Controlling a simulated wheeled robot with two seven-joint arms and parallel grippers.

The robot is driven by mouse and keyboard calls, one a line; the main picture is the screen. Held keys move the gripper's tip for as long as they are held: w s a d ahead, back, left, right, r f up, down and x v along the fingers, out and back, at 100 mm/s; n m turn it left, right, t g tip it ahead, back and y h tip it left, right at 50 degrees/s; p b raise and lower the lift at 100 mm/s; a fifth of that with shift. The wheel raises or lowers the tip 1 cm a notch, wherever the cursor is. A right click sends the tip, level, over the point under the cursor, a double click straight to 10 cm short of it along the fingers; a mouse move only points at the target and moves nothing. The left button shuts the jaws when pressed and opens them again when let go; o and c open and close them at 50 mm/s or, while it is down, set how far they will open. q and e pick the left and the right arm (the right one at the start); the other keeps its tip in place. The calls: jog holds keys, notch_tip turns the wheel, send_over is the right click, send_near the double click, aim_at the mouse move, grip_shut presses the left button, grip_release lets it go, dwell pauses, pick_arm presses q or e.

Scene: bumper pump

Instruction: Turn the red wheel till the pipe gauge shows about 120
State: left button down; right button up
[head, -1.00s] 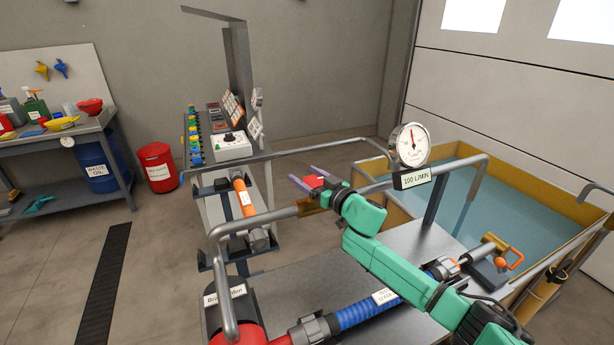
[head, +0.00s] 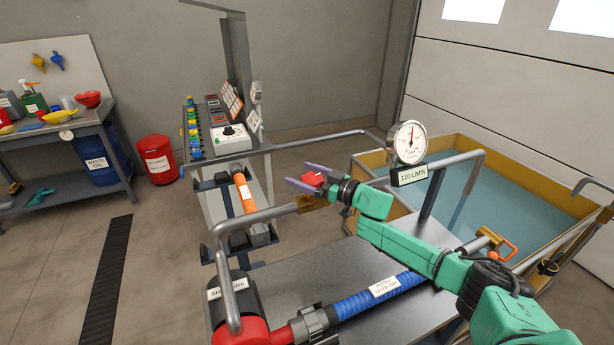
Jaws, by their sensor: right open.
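The small red wheel (head: 313,179) shows by the pipe in the middle of the head view. My right gripper (head: 298,173) comes in from the right, and its two fingers stand apart on either side of the red wheel. I cannot tell whether they touch it. The wheel's far parts and its stem are partly hidden by the fingers. The round white pipe gauge (head: 408,147) stands to the right, its needle pointing nearly straight up. The plate below it (head: 413,174) reads 110 L/MIN. My left gripper is out of view.
A grey pipe (head: 262,214) runs left from the wheel and bends down to a red pump part (head: 240,331). A control panel (head: 232,140) stands behind. A yellow-rimmed water tank (head: 462,144) is at the right. A blue hose (head: 352,308) crosses the metal bench (head: 315,262).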

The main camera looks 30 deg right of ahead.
jog(key=b+v, duration=0.2)
jog(key=v, duration=0.6)
jog(key=shift+s+d+f, duration=0.15)
jog(key=shift+s, duration=0.2)
send_near(323, 183)
jog(key=shift+w+a+r+p, duration=0.25)
jog(key=shift+w+a+p, duration=0.2)
jog(key=shift+w, duration=0.15)
